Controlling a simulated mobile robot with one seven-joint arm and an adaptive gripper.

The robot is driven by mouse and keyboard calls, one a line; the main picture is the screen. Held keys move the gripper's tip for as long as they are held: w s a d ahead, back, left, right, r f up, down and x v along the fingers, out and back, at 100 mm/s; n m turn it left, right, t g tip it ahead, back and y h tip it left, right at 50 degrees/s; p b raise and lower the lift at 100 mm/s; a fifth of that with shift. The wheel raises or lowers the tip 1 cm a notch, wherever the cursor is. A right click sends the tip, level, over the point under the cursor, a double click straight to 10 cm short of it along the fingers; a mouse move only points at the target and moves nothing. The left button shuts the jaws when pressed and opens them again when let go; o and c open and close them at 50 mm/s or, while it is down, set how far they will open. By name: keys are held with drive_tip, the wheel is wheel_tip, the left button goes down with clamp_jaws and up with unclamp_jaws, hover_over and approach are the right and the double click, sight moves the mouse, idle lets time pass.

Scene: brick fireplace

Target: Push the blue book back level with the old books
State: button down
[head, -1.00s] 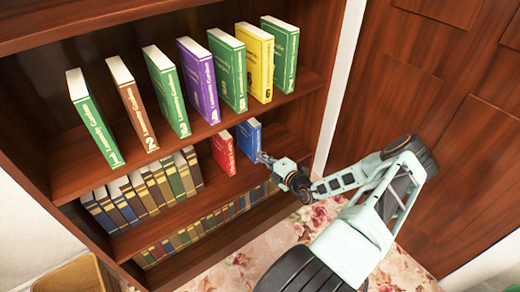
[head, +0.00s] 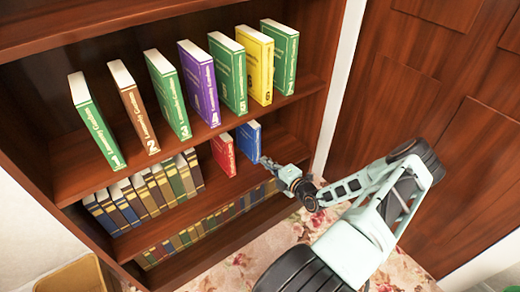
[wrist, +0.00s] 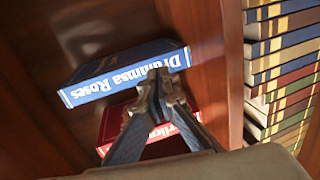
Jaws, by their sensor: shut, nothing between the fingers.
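The blue book (head: 249,141) stands upright on the middle shelf, at the right of the red book (head: 224,154). The old books (head: 152,186) stand in a row further left on that shelf. The blue book's spine looks close to their front line; I cannot tell if it is exactly level. My gripper (head: 264,160) is shut and empty, with its tips at the lower part of the blue book's spine. In the wrist view the fingertips (wrist: 162,74) overlap the spine of the blue book (wrist: 125,72) and seem to touch it. They hide part of its lettering.
More old books (head: 205,225) fill the lower shelf; they show at the right in the wrist view (wrist: 284,75). Several numbered books stand on the upper shelf (head: 200,140). The bookcase's side wall is right of the blue book, with a bare shelf gap between.

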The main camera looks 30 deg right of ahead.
drive_tip(key=f+p+v, duration=0.1)
drive_tip(key=v, duration=0.5)
drive_tip(key=shift+s+f, duration=0.15)
drive_tip(key=shift+s, duration=0.35)
idle(0.3)
